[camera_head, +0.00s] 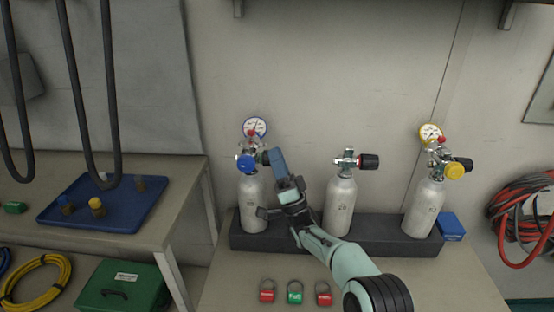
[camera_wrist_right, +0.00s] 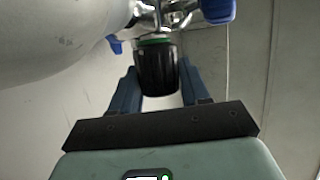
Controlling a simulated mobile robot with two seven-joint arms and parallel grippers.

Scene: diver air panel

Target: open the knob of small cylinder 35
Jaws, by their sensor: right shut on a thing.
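Three silver cylinders stand in a row. The left cylinder (camera_head: 251,208) carries a blue regulator knob (camera_head: 246,163), a white-faced gauge (camera_head: 256,127) and a black valve knob with a green ring (camera_wrist_right: 157,68). Its printed number is too small to read for sure. My right gripper (camera_head: 269,156) reaches this valve knob from the right, and the wrist view shows its blue fingers on either side of the knob, shut on it. The middle cylinder (camera_head: 340,204) has a black knob with a red ring (camera_head: 368,161). My left gripper is not in view.
The right cylinder (camera_head: 424,208) has a yellow gauge and yellow knob. All three stand in a dark rack (camera_head: 385,230). A blue box (camera_head: 451,226) sits right of the rack. A blue tray (camera_head: 120,215) is on the left bench.

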